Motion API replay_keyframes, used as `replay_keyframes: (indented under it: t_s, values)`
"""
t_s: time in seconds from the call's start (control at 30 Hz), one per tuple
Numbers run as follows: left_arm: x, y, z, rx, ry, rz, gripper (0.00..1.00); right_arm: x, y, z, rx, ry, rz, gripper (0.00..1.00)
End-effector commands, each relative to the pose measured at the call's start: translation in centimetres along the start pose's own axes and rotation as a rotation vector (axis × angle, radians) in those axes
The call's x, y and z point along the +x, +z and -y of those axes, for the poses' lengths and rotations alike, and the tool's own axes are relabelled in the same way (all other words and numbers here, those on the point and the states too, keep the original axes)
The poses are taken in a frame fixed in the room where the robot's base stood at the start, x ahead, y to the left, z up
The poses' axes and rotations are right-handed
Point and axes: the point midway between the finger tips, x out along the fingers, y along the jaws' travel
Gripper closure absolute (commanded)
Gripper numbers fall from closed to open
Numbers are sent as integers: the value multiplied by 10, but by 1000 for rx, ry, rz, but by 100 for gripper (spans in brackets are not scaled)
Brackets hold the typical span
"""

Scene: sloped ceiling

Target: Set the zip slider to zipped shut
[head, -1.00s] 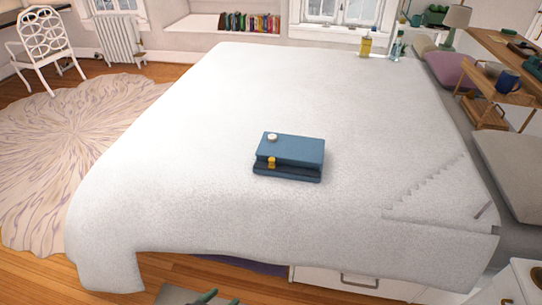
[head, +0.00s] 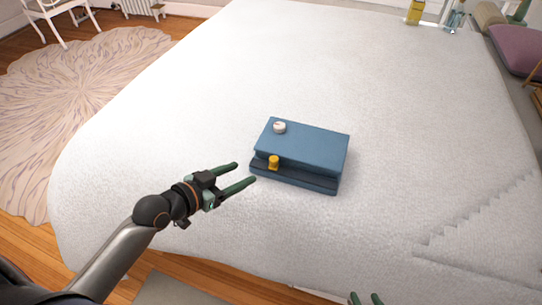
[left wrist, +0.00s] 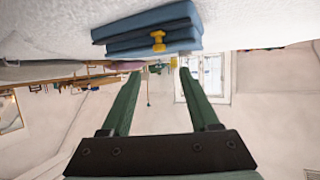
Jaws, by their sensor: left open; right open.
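A blue box-like case (head: 305,148) lies on the bed, with a dark slot along its front side. The yellow zip slider (head: 273,162) sits at the left part of that slot. A white round knob (head: 280,127) is on the case's top. My left gripper (head: 245,173) is open and empty, just left of the case, its fingers pointing toward the slider without touching it. The left wrist view shows the case (left wrist: 150,30) and slider (left wrist: 158,41) beyond the open fingers. My right gripper (head: 366,298) is open at the bottom edge, mostly out of frame.
The white bed cover (head: 180,110) is clear around the case. A yellow bottle (head: 415,12) and a clear bottle (head: 455,17) stand at the far right. A purple pillow (head: 517,48) lies at the right edge.

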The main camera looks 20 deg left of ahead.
Motion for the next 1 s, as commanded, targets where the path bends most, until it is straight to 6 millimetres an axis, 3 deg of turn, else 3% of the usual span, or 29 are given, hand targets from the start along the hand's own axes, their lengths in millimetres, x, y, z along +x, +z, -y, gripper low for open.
replay_keyframes:
  t_s: [0.5,0.7,1.0]
  values:
    - [95,0,-1,-1,0,-1,38,7,11,4,-1,-12,17,50]
    - [113,0,0,0,0,1,38,9,8,7,-4,-18,10,50]
    - [116,0,0,1,-1,1,38,9,7,8,-5,-20,9,50]
